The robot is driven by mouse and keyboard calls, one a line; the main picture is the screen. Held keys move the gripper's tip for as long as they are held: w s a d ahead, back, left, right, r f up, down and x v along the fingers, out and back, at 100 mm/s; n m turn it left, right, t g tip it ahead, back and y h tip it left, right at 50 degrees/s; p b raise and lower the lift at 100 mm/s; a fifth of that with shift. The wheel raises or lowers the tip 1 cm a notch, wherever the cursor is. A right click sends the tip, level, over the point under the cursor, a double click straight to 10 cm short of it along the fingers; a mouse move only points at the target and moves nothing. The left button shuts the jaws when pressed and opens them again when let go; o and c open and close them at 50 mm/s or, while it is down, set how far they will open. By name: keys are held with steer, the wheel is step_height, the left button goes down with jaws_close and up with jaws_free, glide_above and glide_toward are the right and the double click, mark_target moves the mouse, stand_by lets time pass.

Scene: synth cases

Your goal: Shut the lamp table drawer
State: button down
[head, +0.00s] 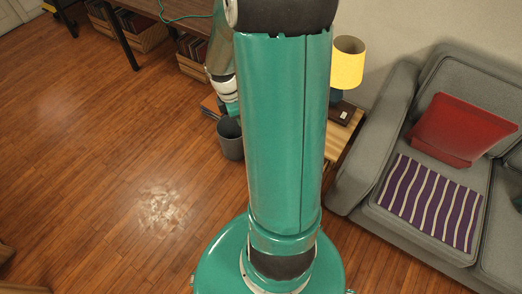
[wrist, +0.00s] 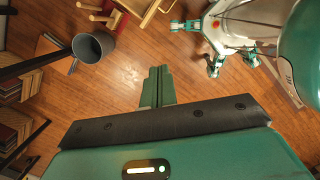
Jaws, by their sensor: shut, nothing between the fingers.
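The lamp table (head: 343,136) stands beside the sofa in the head view, light wood, with a lamp and a small dark item on top. My own green arm covers its left part, and I cannot make out its drawer there. In the wrist view, a light wood piece (wrist: 148,9) shows at the top edge, cut off by the frame; I cannot tell if it is the table or its drawer. My gripper (wrist: 157,72) is shut and empty, its green fingers over bare floor, apart from the wood piece. In the head view the arm's end hangs left of the column, above the bin.
A grey bin (head: 230,138) stands on the floor left of my arm. A grey sofa (head: 352,165) with a red cushion (head: 462,128) fills the right. The lamp (head: 347,65) has a yellow shade. A desk with baskets (head: 147,38) is at the back left. The left floor is mostly free.

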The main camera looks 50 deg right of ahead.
steer(key=s+d+f+n+y, duration=0.2)
steer(key=s+f+n, duration=0.1)
steer(key=f, duration=0.5)
steer(key=s+d+f+n+y, duration=0.1)
steer(key=s+d+f+n, duration=0.15)
steer(key=f, duration=0.55)
steer(key=s+d+f+n+y, duration=0.2)
steer(key=s+d+f, duration=0.15)
steer(key=f, duration=0.45)
steer(key=w+a+x, duration=0.1)
steer(key=x, duration=1)
steer(key=shift+t, duration=0.4)
steer(key=shift+d+r, duration=0.15)
steer(key=shift+d, duration=0.95)
steer(key=shift+d+r, duration=0.15)
steer(key=shift+d, duration=0.95)
